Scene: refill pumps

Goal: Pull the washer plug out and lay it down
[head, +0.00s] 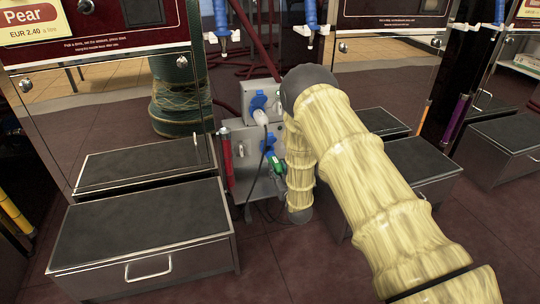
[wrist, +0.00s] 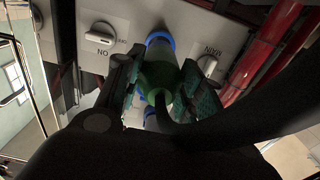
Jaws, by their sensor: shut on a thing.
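A blue socket ring (wrist: 159,39) is just beyond the plug's far end; I cannot tell how deep the plug sits. In the head view the green plug (head: 278,166) shows just below a blue socket (head: 268,145) on the grey power box (head: 239,150). Most of my gripper is hidden there behind my arm. The frames do not show which plug is named washer.
A pale plug (head: 261,117) sits in the upper blue socket, its dark cable hanging down. White switch knobs (wrist: 100,38) flank the socket in the wrist view. Red pipes (wrist: 262,55) run to the right. Low dark-topped boxes (head: 150,235) stand left and right; some floor (head: 275,265) is bare.

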